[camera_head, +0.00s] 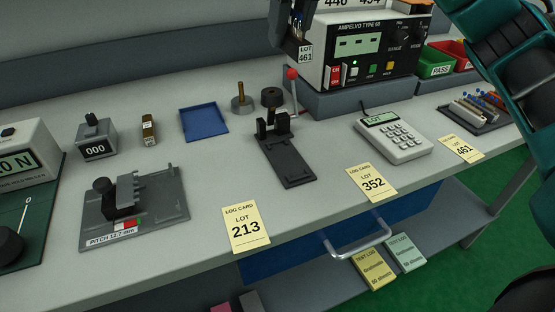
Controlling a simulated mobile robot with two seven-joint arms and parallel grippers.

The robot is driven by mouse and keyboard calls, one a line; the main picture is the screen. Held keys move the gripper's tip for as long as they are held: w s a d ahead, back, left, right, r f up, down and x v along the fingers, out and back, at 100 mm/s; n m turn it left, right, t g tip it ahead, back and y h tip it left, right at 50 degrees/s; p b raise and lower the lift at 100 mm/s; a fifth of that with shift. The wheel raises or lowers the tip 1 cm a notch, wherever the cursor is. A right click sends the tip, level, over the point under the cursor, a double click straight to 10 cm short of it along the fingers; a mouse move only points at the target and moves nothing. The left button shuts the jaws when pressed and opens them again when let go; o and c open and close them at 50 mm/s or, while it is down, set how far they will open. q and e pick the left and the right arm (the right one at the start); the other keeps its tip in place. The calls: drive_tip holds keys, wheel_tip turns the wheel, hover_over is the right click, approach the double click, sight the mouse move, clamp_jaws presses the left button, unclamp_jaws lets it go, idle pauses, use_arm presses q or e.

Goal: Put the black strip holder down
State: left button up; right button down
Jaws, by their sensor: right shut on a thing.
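My right gripper (297,14) is at the top middle, above the bench and in front of the tester. It is shut on a dark piece, the black strip holder (304,54), which carries a white LOT 461 label. The holder hangs clear of the bench top. Its upper part merges with the dark gripper and the picture's top edge cuts it off. Below it stands a black fixture (289,163) with a long flat base and a red ball lever (292,74). My left gripper is not in view.
The AMPELVO tester (355,45) stands behind on a grey plinth. A blue tray (204,124), brass weight (241,101), keypad unit (395,136), pitch fixture (160,205) and rack (478,111) stand around. Log cards (246,228) lie along the front edge. Small bare patches lie between.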

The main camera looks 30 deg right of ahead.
drive_tip(key=b, duration=0.4)
hover_over(282, 153)
drive_tip(key=s, duration=0.2)
drive_tip(key=f, duration=1.5)
drive_tip(key=shift+w, duration=0.25)
drive_tip(key=shift+f, duration=2.55)
drive_tip(key=shift+f+b, duration=0.1)
drive_tip(key=shift+b, duration=0.3)
drive_tip(key=c, duration=1)
unclamp_jaws()
